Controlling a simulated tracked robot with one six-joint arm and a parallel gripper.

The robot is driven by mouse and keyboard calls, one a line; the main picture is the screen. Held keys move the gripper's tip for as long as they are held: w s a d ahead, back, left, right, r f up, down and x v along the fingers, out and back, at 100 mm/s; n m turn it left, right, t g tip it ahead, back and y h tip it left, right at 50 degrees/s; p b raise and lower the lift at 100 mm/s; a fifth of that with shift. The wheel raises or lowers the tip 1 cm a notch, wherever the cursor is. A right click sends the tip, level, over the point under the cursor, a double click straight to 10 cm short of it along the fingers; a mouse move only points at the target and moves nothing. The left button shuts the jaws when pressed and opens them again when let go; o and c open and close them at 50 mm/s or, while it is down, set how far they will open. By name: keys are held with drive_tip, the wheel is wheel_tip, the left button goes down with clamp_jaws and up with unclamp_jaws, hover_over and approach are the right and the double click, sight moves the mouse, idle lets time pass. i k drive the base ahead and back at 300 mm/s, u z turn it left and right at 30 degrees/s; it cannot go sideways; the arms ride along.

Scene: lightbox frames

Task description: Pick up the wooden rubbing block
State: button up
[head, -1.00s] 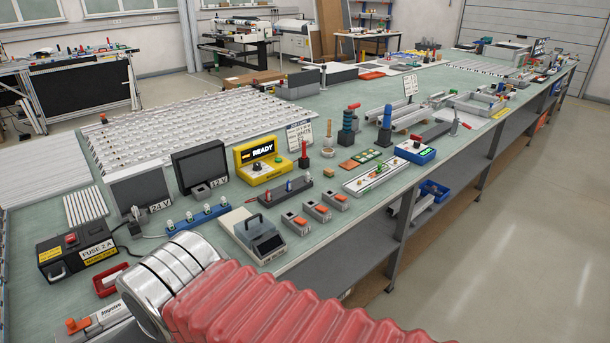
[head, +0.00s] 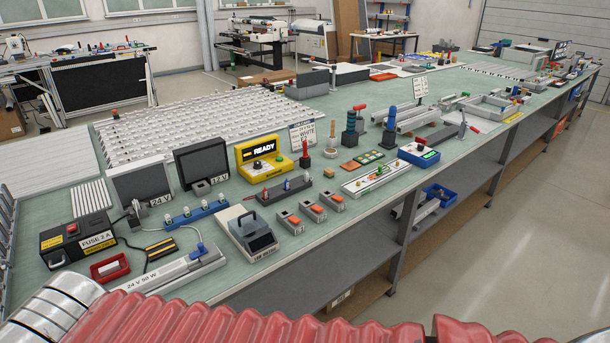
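I cannot clearly make out the wooden rubbing block. A small wood-coloured piece with an upright handle (head: 331,140) stands in the middle of the bench, behind a flat orange-brown piece (head: 348,167). Both are too small to tell whether either is the block. My gripper is out of view.
The long green-topped bench (head: 250,290) is crowded. Near the wood-coloured piece stand a yellow READY box (head: 264,160), a red-handled tool (head: 305,155) and a dark blue upright tool (head: 352,130). Bare floor (head: 490,260) lies to the right.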

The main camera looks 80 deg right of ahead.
sight(328, 173)
drive_tip(key=u, duration=1.05)
drive_tip(key=k, duration=2.1)
drive_tip(key=z, duration=1.5)
